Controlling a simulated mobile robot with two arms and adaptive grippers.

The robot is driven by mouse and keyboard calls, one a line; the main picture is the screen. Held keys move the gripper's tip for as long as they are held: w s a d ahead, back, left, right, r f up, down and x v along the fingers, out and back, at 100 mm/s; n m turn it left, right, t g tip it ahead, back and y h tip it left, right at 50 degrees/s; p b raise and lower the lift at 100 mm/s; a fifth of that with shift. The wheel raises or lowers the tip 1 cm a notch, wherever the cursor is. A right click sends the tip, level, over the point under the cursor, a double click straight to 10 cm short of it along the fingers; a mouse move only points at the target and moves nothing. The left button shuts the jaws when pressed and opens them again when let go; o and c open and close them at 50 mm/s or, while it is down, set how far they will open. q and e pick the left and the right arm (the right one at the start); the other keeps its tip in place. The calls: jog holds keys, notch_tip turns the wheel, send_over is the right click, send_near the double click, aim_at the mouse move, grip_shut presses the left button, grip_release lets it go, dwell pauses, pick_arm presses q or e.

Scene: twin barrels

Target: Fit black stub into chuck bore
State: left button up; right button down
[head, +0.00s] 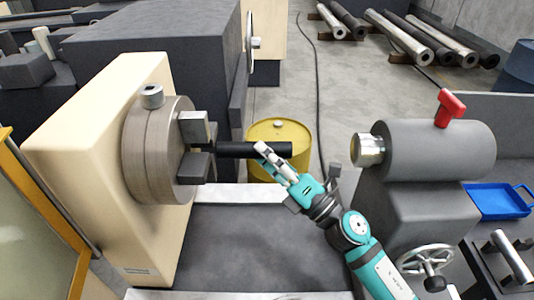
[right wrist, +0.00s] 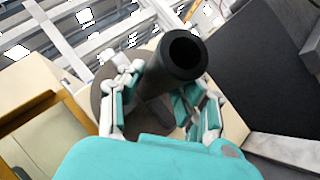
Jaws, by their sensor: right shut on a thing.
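The black stub (head: 236,150) is a dark tube, held level in the head view. Its left end is at the jaws of the chuck (head: 160,150), a round grey disc on a cream headstock; whether it is inside the bore is hidden by the jaws. My right gripper (head: 267,158) is shut on the stub towards its right end. In the right wrist view the stub's hollow near end (right wrist: 184,55) faces the camera, between the fingers of my right gripper (right wrist: 165,100), with the chuck disc (right wrist: 108,88) behind. My left gripper is not in view.
A grey tailstock (head: 440,148) with a red lever (head: 449,107) stands to the right. A yellow barrel (head: 280,140) is behind the stub. A blue tray (head: 498,203) lies at far right. The dark bed (head: 255,245) below the stub is clear.

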aim_at(229, 157)
jog(key=shift+a+r, duration=0.15)
jog(key=shift+a, duration=3.8)
dwell(2.5)
jog(key=c, duration=0.8)
grip_release()
jog(key=shift+s, duration=0.1)
jog(key=shift+d+f, duration=0.1)
jog(key=shift+f, duration=0.2)
jog(key=v, duration=1.1)
jog(key=shift+s+d, duration=0.2)
jog(key=shift+s, duration=0.1)
